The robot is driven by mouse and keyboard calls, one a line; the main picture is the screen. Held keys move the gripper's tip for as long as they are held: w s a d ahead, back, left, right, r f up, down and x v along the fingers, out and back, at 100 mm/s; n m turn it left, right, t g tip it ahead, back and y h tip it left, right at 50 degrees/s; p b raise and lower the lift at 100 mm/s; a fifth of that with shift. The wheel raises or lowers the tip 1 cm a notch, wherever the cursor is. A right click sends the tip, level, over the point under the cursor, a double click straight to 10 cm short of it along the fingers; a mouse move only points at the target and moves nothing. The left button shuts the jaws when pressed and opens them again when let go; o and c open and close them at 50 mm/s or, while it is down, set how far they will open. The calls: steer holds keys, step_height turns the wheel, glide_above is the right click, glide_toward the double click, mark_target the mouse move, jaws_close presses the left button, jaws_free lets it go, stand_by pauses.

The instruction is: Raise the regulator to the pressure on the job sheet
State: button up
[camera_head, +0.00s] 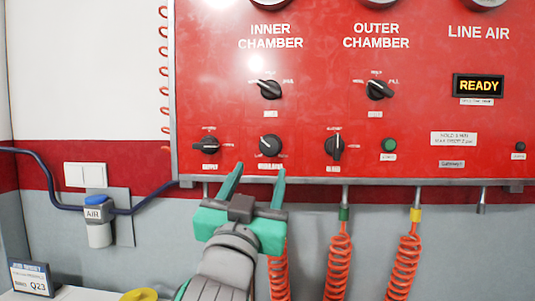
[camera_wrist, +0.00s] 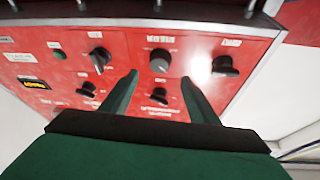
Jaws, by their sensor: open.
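The regulator knob (camera_head: 270,146) is a round black dial with a light pointer, low on the red panel under INNER CHAMBER. My gripper (camera_head: 259,171) is open and empty, its two green fingers pointing at the panel just below the knob. In the wrist view, which is upside down, the regulator knob (camera_wrist: 160,61) lies beyond the gap between my fingertips (camera_wrist: 160,79); I cannot tell how far off it is, but neither finger is seen gripping it. The job sheet card (camera_head: 36,281) stands at the lower left; its pressure is too small to read. The gauges are cut off at the top.
The supply knob (camera_head: 207,146) and the bleed knob (camera_head: 335,147) flank the regulator. The inner chamber selector (camera_head: 268,90) is above, the outer selector (camera_head: 378,90) to its right. A display (camera_head: 478,85) reads READY. Orange coiled hoses (camera_head: 340,265) hang below. A blue-topped AIR valve (camera_head: 95,207) is left.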

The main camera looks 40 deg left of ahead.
mark_target(267, 149)
steer(key=x, duration=0.9)
steer(key=shift+w+a+r, duration=0.1)
steer(key=shift+w+a, duration=0.05)
steer(key=shift+w, duration=0.15)
steer(key=c, duration=1)
steer(key=shift+c, duration=0.2)
steer(key=shift+s+a+r+m+h, duration=0.1)
steer(key=shift+m+h, duration=0.55)
steer(key=shift+m, duration=0.6)
steer(key=shift+w+f+m+h, duration=0.1)
steer(key=shift+m+h, duration=0.6)
steer(key=shift+m, duration=0.6)
steer(key=shift+s+a+r+m+h, duration=0.1)
steer(key=shift+m+h, duration=0.55)
steer(key=shift+m, duration=0.6)
steer(key=o, duration=1)
steer(key=shift+o, duration=0.2)
